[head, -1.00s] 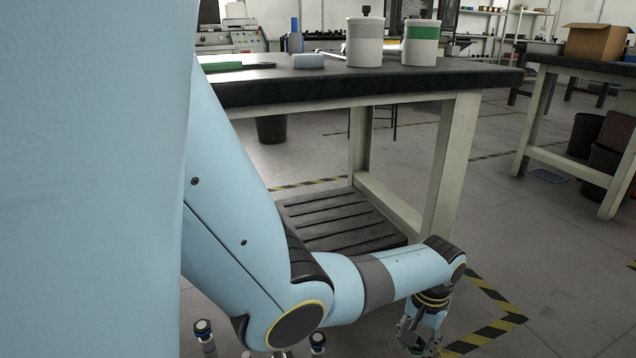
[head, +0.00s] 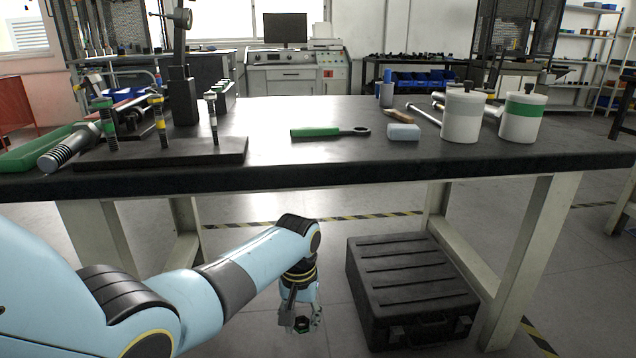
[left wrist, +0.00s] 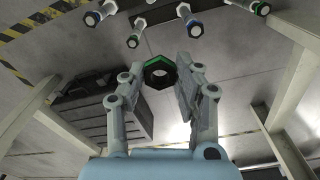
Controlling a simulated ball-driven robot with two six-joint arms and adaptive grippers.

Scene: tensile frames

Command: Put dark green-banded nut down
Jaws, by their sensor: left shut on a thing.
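The dark nut with a green band (left wrist: 158,73) is between the fingertips of my left gripper (left wrist: 162,80) in the left wrist view. In the head view, my left gripper (head: 300,322) hangs fingers down in front of the bench and below its top, shut on the nut. The nut (head: 301,325) shows there only as a small dark shape. On the bench, a black base plate (head: 225,152) carries upright threaded studs: a green-banded stud (head: 106,124), a yellow-banded stud (head: 158,122) and a white-banded stud (head: 212,117). My right gripper is out of view.
Several banded bolt-like pieces (left wrist: 193,24) show in the wrist view.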

